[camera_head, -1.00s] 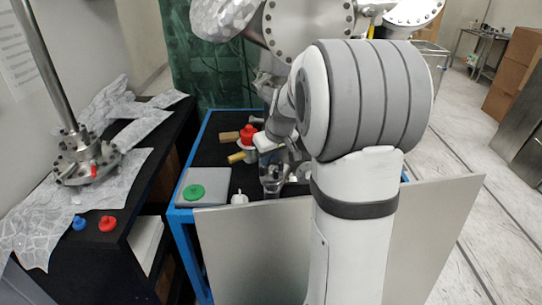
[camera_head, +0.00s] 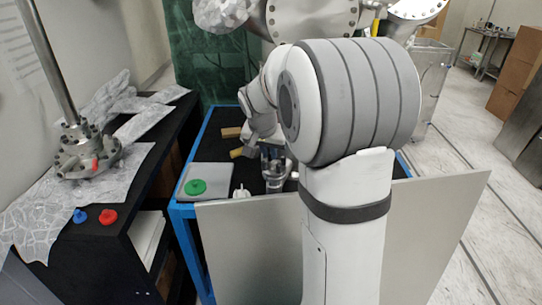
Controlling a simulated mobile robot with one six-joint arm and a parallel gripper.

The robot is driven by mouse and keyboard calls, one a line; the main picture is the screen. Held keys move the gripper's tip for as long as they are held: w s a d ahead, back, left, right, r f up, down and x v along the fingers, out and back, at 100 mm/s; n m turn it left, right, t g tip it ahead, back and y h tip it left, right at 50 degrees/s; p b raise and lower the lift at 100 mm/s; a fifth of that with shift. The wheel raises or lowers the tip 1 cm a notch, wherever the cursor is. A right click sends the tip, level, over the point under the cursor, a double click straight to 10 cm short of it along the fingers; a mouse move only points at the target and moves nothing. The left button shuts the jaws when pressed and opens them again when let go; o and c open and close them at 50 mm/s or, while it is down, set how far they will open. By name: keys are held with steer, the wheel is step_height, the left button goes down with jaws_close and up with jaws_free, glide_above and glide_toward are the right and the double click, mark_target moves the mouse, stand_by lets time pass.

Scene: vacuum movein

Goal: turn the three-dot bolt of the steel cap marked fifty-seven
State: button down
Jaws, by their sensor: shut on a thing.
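My gripper (camera_head: 254,142) shows only in part, low over the dark top of the blue-framed bench. My own arm hides most of it. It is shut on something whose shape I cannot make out. No number or dot marks are readable, so I cannot tell which part is the cap marked fifty-seven.
A green disc (camera_head: 196,187) lies on a grey plate (camera_head: 216,177). A small white piece (camera_head: 241,194) stands beside it. Red (camera_head: 107,217) and blue (camera_head: 79,216) knobs lie on the left bench. A grey panel (camera_head: 435,235) stands along the bench front.

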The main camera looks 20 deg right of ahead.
steer(key=shift+m+b, duration=0.35)
steer(key=shift+m, duration=0.25)
steer(key=shift+g, duration=0.3)
steer(key=c, duration=1.4)
jaws_free()
steer(key=shift+c, duration=0.2)
steer(key=shift+v, duration=3.9)
steer(key=shift+a+f, duration=0.1)
steer(key=shift+a, duration=0.05)
